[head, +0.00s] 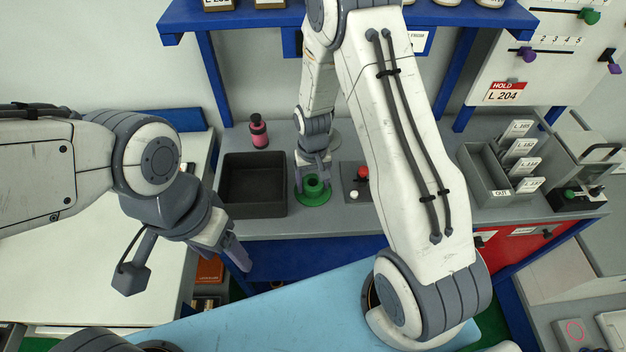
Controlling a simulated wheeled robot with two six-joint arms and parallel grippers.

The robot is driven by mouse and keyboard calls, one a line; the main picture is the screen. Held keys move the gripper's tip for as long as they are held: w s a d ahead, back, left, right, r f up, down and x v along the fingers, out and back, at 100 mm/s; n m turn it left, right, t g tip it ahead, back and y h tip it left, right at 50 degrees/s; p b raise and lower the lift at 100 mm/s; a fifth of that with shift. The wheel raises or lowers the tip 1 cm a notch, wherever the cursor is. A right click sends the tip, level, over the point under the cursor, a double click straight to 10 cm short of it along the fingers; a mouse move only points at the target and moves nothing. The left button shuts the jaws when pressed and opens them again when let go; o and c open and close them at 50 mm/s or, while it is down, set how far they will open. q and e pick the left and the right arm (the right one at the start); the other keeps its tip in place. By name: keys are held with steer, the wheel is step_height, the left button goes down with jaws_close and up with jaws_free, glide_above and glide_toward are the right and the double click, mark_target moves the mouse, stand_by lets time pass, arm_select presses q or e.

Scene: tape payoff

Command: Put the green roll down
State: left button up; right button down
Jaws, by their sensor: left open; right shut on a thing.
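The green roll (314,185) is at the middle of the grey bench, just right of the black tray. A wider flat green disc shows around and under it; I cannot tell whether this is part of the roll or a separate base. My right gripper (313,172) points down and is shut on the roll's upper part, hiding some of it. Whether the roll rests on the surface or hangs slightly above it is unclear. My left gripper (238,254) is open and empty, in front of the bench's edge at the left.
The empty black tray (253,211) stands left of the roll. A pink bottle (259,131) is behind it. A small box with a red button (362,173) sits close on the right. A grey card holder (484,178) stands farther right. A blue shelf (460,14) overhangs the back.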

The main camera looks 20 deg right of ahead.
steer(key=shift+f, duration=0.1)
steer(key=shift+f, duration=0.15)
jaws_free()
